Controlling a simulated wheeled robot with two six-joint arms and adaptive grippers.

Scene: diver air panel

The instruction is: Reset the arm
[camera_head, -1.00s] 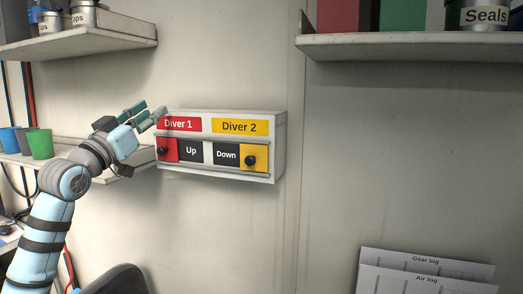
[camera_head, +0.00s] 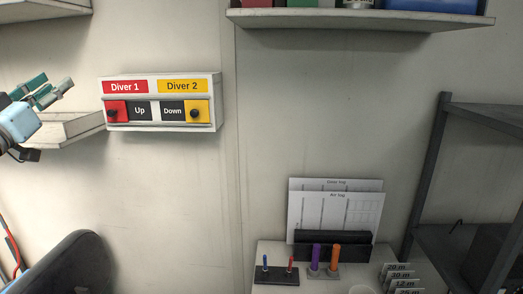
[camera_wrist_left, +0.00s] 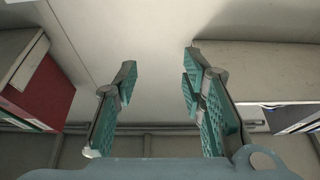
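My left gripper (camera_head: 56,92) is at the left edge of the head view, beside the upper left of the diver panel (camera_head: 215,105) and apart from it. In the left wrist view the same gripper (camera_wrist_left: 158,72) is open, with nothing between its green-padded fingers. The white panel has a red Diver 1 label (camera_head: 125,87) and a yellow Diver 2 label (camera_head: 183,86). The red slider (camera_head: 115,112) is at the left end beside the word Up. The yellow slider (camera_head: 197,112) is at the right end beside the word Down. My right gripper is not in view.
A shelf (camera_head: 60,130) juts out below my left gripper. Another shelf (camera_head: 350,18) hangs at the upper right. A desk (camera_head: 330,280) holds log sheets (camera_head: 335,212), pens and depth cards. A dark rack (camera_head: 430,170) stands at right. A chair back (camera_head: 75,262) is lower left.

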